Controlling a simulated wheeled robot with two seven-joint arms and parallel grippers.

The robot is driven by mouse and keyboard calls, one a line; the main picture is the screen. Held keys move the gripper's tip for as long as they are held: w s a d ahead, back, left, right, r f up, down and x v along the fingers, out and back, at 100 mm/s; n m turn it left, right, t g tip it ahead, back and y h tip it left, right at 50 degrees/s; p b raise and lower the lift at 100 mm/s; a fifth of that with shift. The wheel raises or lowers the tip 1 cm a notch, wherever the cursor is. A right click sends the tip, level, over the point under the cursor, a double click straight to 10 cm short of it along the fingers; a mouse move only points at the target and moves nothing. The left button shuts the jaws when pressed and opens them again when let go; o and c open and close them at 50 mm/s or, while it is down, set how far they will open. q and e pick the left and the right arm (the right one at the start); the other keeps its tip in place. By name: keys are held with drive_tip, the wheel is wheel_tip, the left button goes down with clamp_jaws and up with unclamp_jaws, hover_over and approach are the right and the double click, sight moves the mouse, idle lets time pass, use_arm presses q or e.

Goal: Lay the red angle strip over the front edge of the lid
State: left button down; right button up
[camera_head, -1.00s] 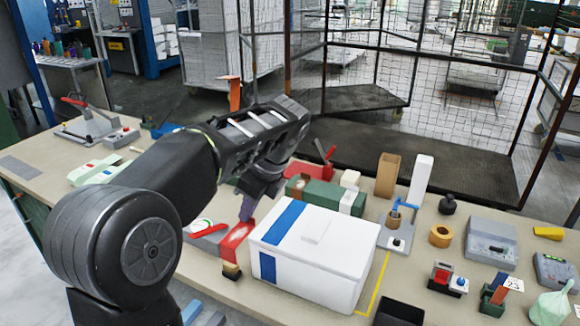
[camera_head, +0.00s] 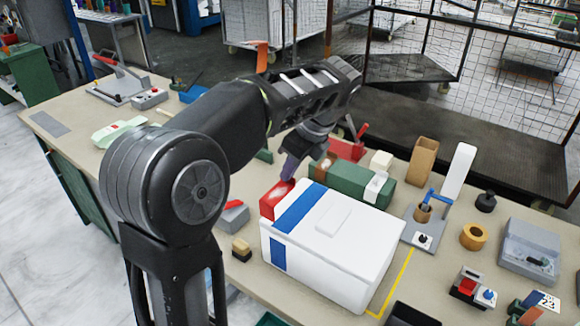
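The white foam box (camera_head: 330,267) with its white lid (camera_head: 365,237) stands on the bench, with a blue band (camera_head: 300,208) across the lid's left part and a blue patch on its side. The red angle strip (camera_head: 272,203) is at the left end of the lid, by its left edge. I cannot tell whether it touches the lid. My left gripper (camera_head: 288,176) reaches down from above onto the strip and appears shut on it; its fingertips are partly hidden by the arm and strip. My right gripper is not in view.
A green box (camera_head: 350,182) lies close behind the foam box. A grey fixture with a blue clamp (camera_head: 424,228) stands to its right. A small brown and black block (camera_head: 241,249) and a grey wedge (camera_head: 233,215) lie to its left. A dark tray (camera_head: 410,315) is in front.

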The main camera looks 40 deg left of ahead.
use_arm(q)
drive_tip(key=shift+w+f, duration=0.2)
drive_tip(key=shift+f, duration=1.75)
drive_tip(key=shift+w+f, duration=0.15)
drive_tip(key=shift+f, duration=1.8)
drive_tip(key=shift+w+f, duration=0.25)
drive_tip(key=shift+f, duration=0.55)
drive_tip(key=c, duration=1.6)
unclamp_jaws()
drive_tip(key=v, duration=0.7)
drive_tip(key=shift+d+r, duration=0.2)
drive_tip(key=shift+r, duration=0.15)
